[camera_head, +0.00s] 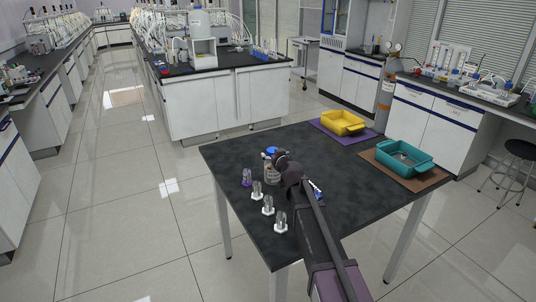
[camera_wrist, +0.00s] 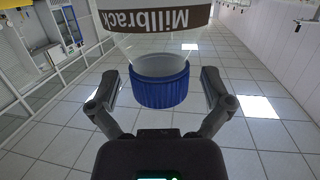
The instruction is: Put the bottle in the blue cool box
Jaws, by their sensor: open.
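The bottle (camera_head: 271,174) is clear with a pale label and a blue cap, at the left part of the dark table, partly hidden by my gripper (camera_head: 280,160). In the wrist view, the bottle's blue cap (camera_wrist: 160,91) lies between the spread fingers of my gripper (camera_wrist: 159,88), with gaps on both sides. Its label (camera_wrist: 155,20) reads "Millbrack" upside down. The blue-green box (camera_head: 405,169) with end handles sits on a brown mat at the table's right; a small grey thing lies inside.
A yellow box (camera_head: 343,129) sits on a purple mat (camera_head: 320,131) at the back. A purple-based item (camera_head: 247,177) and several clear pieces on white bases (camera_head: 268,211) stand near the left edge. The table's middle is clear.

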